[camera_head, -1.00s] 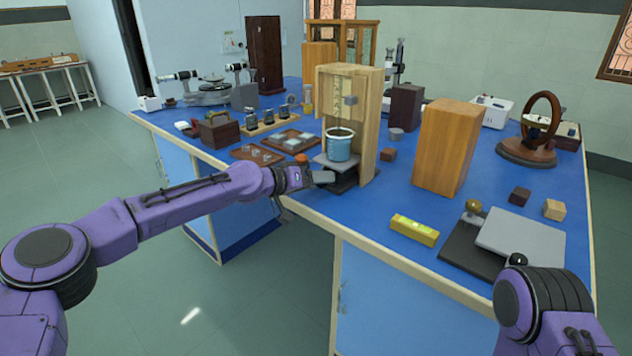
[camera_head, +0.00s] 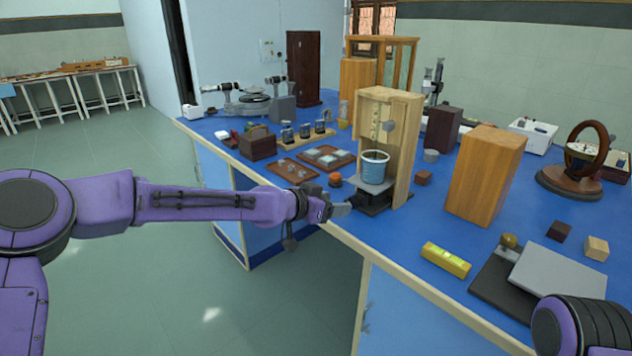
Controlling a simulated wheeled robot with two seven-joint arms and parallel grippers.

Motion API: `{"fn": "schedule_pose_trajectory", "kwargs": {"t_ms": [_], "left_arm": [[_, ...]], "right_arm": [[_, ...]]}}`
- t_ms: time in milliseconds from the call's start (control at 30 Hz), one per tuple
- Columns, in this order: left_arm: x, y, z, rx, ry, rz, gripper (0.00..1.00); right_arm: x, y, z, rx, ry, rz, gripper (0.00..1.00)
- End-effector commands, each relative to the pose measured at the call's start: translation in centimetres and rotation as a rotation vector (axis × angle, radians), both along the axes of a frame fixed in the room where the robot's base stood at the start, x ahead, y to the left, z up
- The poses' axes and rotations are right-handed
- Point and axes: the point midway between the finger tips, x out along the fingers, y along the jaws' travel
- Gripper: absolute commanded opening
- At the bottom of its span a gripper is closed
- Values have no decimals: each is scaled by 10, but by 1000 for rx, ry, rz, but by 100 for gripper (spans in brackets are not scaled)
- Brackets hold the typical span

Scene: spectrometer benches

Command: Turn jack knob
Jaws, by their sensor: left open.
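A small lab jack with a grey top plate (camera_head: 367,187) and a dark base (camera_head: 374,207) stands at the bench's front edge, inside a tall wooden frame (camera_head: 404,150). A light-blue beaker (camera_head: 374,168) sits on its plate. A small orange-red knob-like piece (camera_head: 335,180) shows left of the jack; I cannot tell whether it is attached. My left gripper (camera_head: 342,209) is open at the bench edge, just left of the jack base. Its fingers look small and partly overlap the base's left side; contact is unclear. My right gripper is out of view.
Trays (camera_head: 326,157) lie behind the gripper. Floor in front of the bench is clear.

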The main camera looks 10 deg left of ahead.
Motion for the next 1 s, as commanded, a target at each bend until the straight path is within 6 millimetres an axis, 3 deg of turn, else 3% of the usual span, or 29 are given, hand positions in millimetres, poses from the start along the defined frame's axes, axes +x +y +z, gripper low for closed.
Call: {"fn": "schedule_pose_trajectory", "kwargs": {"t_ms": [133, 267, 467, 633, 1000], "left_arm": [[-27, 19, 16, -3, -2, 0, 63], [-16, 24, 28, -194, 35, 100, 63], [3, 37, 50, -371, 25, 159, 63], [7, 40, 50, -434, 36, 151, 63], [8, 40, 48, -449, 42, 145, 63]], "right_arm": [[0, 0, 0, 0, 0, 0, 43], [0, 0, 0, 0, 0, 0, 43], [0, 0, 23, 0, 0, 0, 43], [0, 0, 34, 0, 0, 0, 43], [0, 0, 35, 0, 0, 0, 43]]}}
